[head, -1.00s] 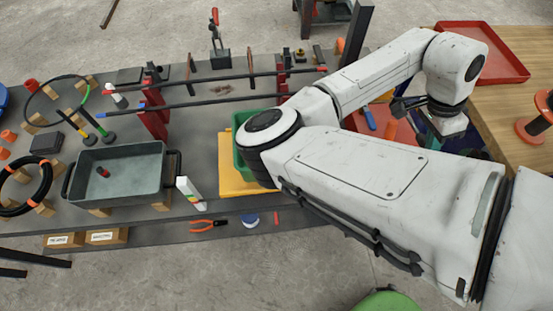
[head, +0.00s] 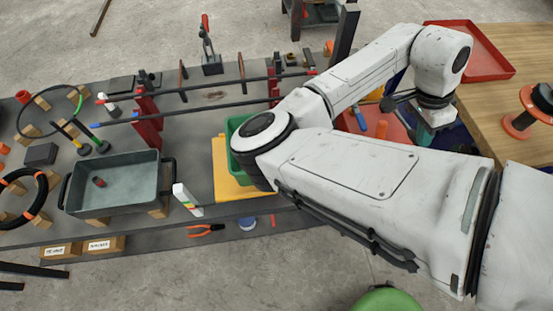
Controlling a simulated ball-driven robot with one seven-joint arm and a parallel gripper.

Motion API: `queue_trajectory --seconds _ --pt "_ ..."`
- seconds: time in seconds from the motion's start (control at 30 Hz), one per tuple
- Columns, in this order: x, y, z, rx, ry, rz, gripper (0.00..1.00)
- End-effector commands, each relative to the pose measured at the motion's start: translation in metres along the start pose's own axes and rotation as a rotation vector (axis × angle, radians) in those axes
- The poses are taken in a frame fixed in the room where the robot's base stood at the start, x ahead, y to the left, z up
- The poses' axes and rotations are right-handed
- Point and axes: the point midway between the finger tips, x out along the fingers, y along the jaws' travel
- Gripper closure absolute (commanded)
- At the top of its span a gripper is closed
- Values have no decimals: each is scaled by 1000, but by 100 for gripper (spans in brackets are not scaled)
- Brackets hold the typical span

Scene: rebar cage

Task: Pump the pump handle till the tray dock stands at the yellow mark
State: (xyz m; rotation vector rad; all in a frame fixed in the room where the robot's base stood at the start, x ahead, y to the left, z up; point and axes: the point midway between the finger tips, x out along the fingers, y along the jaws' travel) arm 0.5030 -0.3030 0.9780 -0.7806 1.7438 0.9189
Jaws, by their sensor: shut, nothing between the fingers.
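My gripper (head: 436,115) is at the right end of the bench, pointing down beside the wooden table. It looks shut, and its fingertips are mostly hidden under its white hand. A dark bar with a round black knob (head: 388,104) shows just left of the hand. I cannot tell whether this is the pump handle or whether the gripper touches it. Dark blue bodywork (head: 455,132) shows behind and below the hand. The tray dock and its yellow mark cannot be made out; my arm covers much of that area.
A grey tray (head: 70,197) stands on the bench at left. A green bin (head: 234,126) on a yellow plate (head: 222,180) is partly behind my arm. Red stands (head: 148,122) carry long bars. A red tray (head: 490,68) and a spool (head: 519,126) occupy the wooden table.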

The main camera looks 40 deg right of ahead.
Motion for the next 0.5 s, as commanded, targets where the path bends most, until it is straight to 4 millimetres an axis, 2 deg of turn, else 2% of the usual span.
queue_trajectory --seconds 0.03,0.5 --pt "-9 0 -2 0 0 0 100" --pt "-56 -5 -14 1 -1 2 100"
